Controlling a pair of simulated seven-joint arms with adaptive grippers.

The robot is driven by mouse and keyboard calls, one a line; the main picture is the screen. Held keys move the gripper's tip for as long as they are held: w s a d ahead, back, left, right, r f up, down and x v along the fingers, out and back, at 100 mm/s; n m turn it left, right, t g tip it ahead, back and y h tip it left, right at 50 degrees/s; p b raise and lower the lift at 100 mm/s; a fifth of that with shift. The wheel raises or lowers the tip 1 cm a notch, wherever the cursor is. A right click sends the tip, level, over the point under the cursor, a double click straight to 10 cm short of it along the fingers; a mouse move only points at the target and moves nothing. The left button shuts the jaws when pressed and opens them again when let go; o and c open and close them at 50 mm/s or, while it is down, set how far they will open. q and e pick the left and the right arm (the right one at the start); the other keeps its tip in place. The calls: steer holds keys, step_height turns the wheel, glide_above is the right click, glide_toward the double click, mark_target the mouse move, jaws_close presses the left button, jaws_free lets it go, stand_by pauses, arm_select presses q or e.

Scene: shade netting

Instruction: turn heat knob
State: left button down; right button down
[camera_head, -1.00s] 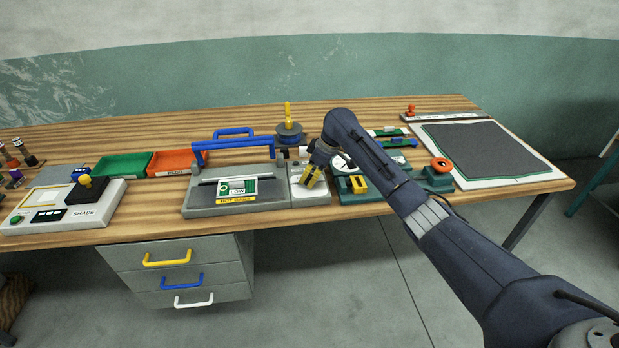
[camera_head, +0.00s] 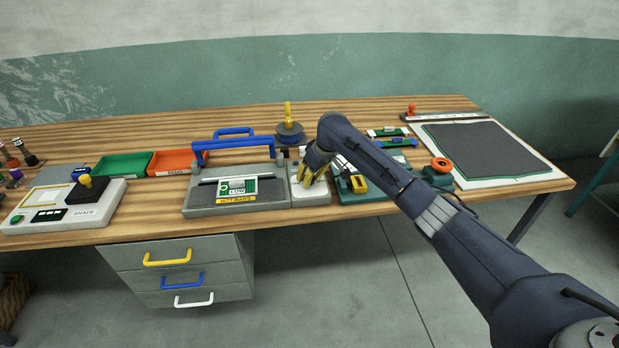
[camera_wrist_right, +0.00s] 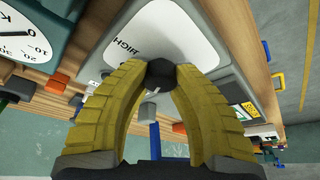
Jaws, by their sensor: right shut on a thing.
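The heat sealer (camera_head: 202,210) is a grey bench unit with a blue handle bar (camera_head: 236,144), a small display (camera_head: 237,188) reading LOW and a yellow HOT BARS label. Its pale control panel (camera_head: 309,193) is on its right side. In the right wrist view, the black heat knob (camera_wrist_right: 162,73) stands on the panel (camera_wrist_right: 192,26) near the word HIGH. My right gripper (camera_head: 310,172) has its yellow fingers down at the panel. In the right wrist view, the right gripper (camera_wrist_right: 163,70) is shut on the knob. In the head view the gripper hides the knob. My left gripper is not in view.
A dial device (camera_head: 345,187) on a green base stands close right of the sealer. A blue spool with a yellow post (camera_head: 289,131) is behind. Green (camera_head: 124,165) and orange (camera_head: 176,161) trays and a SHADE box (camera_head: 97,215) are to the left. Dark netting (camera_head: 490,150) lies at right.

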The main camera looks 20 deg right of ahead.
steer(key=shift+w+a+r, duration=0.1)
steer(key=shift+a+r, duration=0.1)
steer(key=c, duration=1.1)
jaws_free()
steer(key=shift+f, duration=0.1)
steer(key=shift+c, duration=0.2)
steer(key=shift+o, duration=1)
steer(key=v, duration=1.2)
steer(key=shift+d, duration=0.15)
